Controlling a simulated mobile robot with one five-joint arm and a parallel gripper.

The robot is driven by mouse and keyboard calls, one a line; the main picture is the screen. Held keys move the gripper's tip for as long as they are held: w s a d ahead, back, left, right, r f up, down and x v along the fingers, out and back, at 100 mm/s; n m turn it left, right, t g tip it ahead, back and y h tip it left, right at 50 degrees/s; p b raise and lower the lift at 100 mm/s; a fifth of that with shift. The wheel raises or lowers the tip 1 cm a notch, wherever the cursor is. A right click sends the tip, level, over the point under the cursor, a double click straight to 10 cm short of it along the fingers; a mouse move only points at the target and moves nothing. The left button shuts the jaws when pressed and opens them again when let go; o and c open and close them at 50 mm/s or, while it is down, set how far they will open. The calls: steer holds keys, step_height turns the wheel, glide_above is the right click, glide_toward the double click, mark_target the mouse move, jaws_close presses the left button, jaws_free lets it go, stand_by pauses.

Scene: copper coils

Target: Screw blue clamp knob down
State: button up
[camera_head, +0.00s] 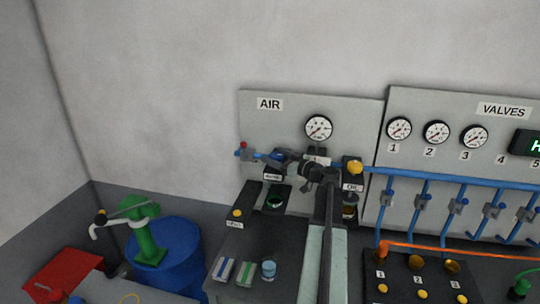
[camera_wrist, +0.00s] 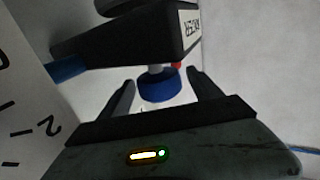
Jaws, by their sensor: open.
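The blue clamp knob (camera_wrist: 160,89) hangs on a short pale stem under a black block (camera_wrist: 130,38) in the wrist view. A small red part (camera_wrist: 177,66) shows beside the stem. My gripper (camera_wrist: 161,78) is open. One finger shows on each side of the knob, with gaps between, and nothing is gripped. I cannot tell how deep the knob sits between the fingers. In the head view my gripper (camera_head: 272,157) is in front of the AIR panel (camera_head: 285,108), pointing left.
A gauge (camera_head: 319,128) is on the panel above my arm. A yellow knob (camera_head: 355,167) and an OIL label are close on the right. A dark bench (camera_head: 250,240) carries small boxes and a blue cup (camera_head: 268,270). A blue drum (camera_head: 180,255) stands left.

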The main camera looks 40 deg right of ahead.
steer(key=shift+w+a, duration=0.1)
steer(key=shift+w, duration=1.15)
steer(key=c, duration=1.4)
steer(key=shift+o, duration=0.2)
steer(key=shift+h, duration=0.3)
